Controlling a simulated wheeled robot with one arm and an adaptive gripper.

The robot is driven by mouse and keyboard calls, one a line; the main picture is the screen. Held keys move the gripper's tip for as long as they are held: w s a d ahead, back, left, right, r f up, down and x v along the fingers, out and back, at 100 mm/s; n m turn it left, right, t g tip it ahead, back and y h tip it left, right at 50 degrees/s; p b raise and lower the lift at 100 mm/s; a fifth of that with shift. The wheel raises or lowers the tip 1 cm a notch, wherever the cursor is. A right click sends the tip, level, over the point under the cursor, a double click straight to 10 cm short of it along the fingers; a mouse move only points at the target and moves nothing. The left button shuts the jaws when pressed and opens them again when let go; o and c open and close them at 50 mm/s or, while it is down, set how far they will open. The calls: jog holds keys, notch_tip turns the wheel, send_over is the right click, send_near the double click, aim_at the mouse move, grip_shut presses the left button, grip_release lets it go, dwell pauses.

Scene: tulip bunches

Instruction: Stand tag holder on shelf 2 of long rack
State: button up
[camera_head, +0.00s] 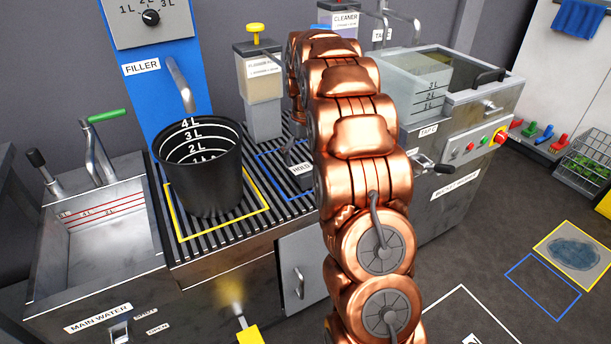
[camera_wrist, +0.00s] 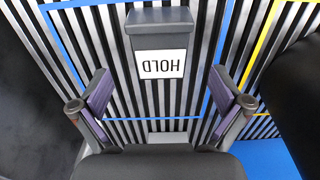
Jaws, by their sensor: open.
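The tag holder (camera_wrist: 158,24) is a dark block with a white label that reads HOLD, upside down in the wrist view. It is on the slatted drain grate inside a blue outline. Its label also shows in the head view (camera_head: 300,168), beside my copper arm, which hides part of that area. My gripper (camera_wrist: 160,78) is open, with one purple-padded finger on each side of the label and visible gaps to both. In the head view my gripper is mostly hidden behind the arm. I cannot make out the long rack or its shelf 2.
A black measuring bucket (camera_head: 205,185) stands in a yellow outline left of the holder. Behind are a labelled yellow-topped dispenser (camera_head: 263,90) and a CLEANER bottle (camera_head: 340,22). A clear measuring tank (camera_head: 418,85) is to the right.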

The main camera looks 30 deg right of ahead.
aim_at(304, 171)
jog(key=shift+w+f+b, duration=0.15)
jog(key=shift+f+b, duration=0.4)
jog(key=shift+f, duration=2.1)
jog(key=shift+c, duration=0.2)
jog(key=c, duration=1.3)
jog(key=shift+c, duration=0.2)
jog(key=shift+r, duration=0.1)
